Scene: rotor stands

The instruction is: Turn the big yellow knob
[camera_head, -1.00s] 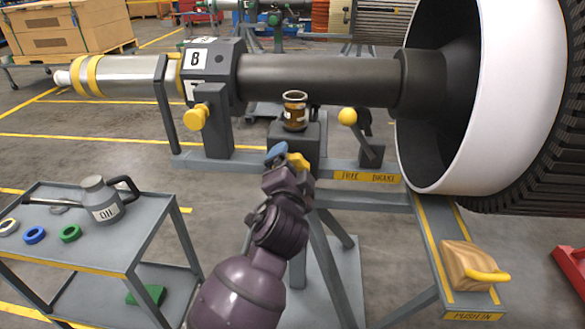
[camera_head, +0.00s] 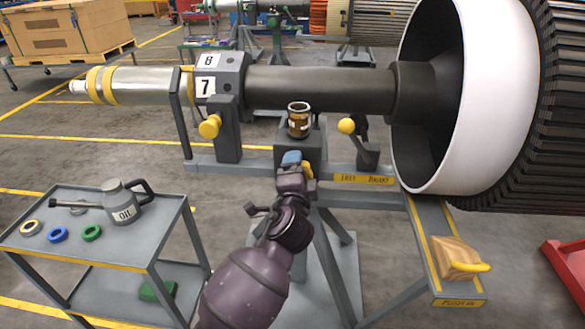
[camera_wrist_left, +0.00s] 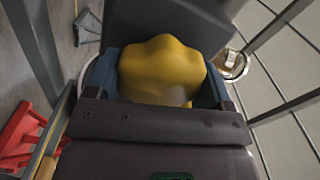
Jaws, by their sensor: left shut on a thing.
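The big yellow knob (camera_wrist_left: 163,70) fills the middle of the left wrist view, in front of a dark grey block. My left gripper (camera_head: 298,160) is shut on it, with a blue finger pad at each side. In the head view only a little yellow of the knob (camera_head: 308,172) shows beside the fingers; the gripper hides the rest. My right gripper is not in view.
A glass cup with amber contents (camera_head: 299,120) stands just above the gripper. A yellow ball lever (camera_head: 346,126) is to its right, and a smaller yellow knob (camera_head: 209,127) to its left. A grey cart (camera_head: 165,225) with an oil can (camera_head: 122,203) stands left.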

